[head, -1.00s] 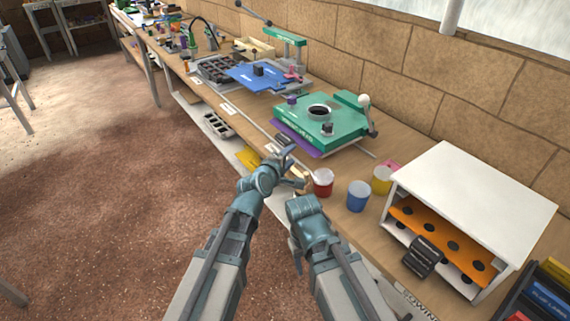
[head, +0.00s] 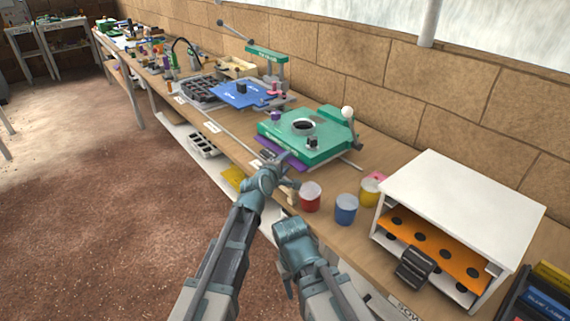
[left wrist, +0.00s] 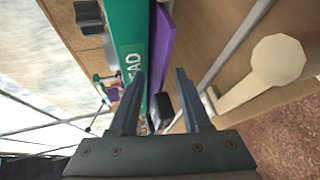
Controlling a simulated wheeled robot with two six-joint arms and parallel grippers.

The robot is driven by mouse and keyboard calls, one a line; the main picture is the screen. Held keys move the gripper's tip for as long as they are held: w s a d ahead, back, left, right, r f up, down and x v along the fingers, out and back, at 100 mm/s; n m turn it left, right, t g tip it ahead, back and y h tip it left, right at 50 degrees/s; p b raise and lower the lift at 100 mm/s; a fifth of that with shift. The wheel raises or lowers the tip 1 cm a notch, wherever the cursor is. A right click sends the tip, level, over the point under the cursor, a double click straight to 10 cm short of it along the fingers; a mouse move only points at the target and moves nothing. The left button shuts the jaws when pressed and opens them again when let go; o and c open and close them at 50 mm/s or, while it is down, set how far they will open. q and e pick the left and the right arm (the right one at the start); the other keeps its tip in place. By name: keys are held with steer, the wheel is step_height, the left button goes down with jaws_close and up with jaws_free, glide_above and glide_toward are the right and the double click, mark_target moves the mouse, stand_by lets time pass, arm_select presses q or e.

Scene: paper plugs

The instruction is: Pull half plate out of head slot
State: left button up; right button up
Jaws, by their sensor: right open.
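The green head unit (head: 305,132) has a round dark opening on top, and its side carries the word HEAD in the left wrist view (left wrist: 132,30). The purple half plate (head: 284,155) sticks out of its front slot and also shows edge-on in the left wrist view (left wrist: 163,45). A small black block (left wrist: 161,106), apparently its handle, lies between my left fingertips. My left gripper (left wrist: 155,85) is open around this block, with gaps visible. In the head view, my left gripper (head: 281,165) is at the unit's front edge. My right gripper (head: 289,285) hangs low, open, largely hidden.
A red cup (head: 310,197), a blue cup (head: 346,210) and a yellow cup (head: 369,193) stand right of my left gripper. A white box (head: 465,195) with an orange shelf is further right. A blue plate (head: 243,94) lies farther back. A beige paddle-shaped piece (left wrist: 277,62) lies near the table edge.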

arm_select(q)
jaws_close()
stand_by(1.9)
